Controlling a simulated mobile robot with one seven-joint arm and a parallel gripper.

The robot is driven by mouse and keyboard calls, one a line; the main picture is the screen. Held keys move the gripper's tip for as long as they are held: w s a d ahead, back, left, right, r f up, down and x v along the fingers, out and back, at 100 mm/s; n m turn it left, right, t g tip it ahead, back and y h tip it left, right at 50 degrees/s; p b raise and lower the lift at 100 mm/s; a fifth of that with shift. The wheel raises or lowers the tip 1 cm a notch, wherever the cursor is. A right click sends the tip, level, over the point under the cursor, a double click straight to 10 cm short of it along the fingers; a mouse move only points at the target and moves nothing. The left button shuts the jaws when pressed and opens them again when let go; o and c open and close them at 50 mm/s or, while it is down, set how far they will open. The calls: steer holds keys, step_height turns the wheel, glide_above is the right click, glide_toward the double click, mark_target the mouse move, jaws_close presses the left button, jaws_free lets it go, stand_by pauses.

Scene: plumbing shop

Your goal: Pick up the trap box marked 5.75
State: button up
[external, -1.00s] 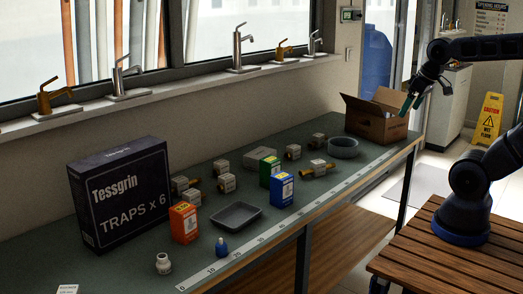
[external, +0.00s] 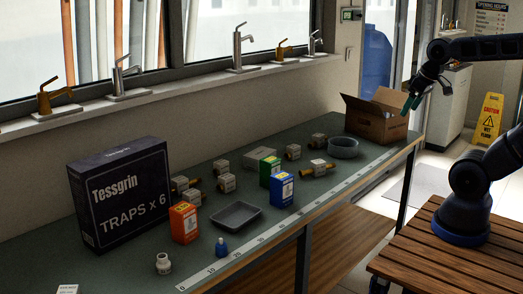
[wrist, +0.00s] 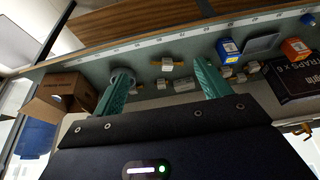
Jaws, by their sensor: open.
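Three small upright boxes stand on the bench: an orange box (external: 184,223), a green box (external: 269,168) and a blue box (external: 281,190). The green and blue boxes stand close together. The marks on them are too small to read, so I cannot tell which says 5.75. The wrist view shows the blue box (wrist: 228,50) and the orange box (wrist: 294,48) at right, beyond my right finger. My gripper (external: 412,101) is open and empty, with green fingers, high near the cardboard box at the far bench end. The wrist view shows its fingers apart (wrist: 162,68).
A large dark "Tessgrin TRAPS x 6" carton (external: 122,195), a grey tray (external: 236,215), a round grey bowl (external: 343,148), an open cardboard box (external: 378,120) and several small boxes with brass fittings (external: 318,168) share the bench (external: 250,265).

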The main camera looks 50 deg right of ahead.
steer(key=shift+w, duration=0.1)
steer(key=n+g, duration=0.5)
steer(key=n, duration=1.2)
glide_above(269, 160)
steer(key=f, duration=1.8)
steer(key=shift+d, duration=0.25)
steer(key=shift+w+a+f+n, duration=0.1)
steer(key=shift+a+f+n, duration=0.15)
steer(key=shift+f+n, duration=0.2)
step_height(269, 160, down, 5)
steer(key=shift+r, duration=0.1)
steer(key=shift+d+f, duration=0.2)
steer(key=shift+f, duration=0.75)
steer(key=shift+d+f, duration=0.15)
steer(key=shift+f, duration=0.85)
steer(key=shift+d+f, duration=0.2)
steer(key=shift+f, duration=0.75)
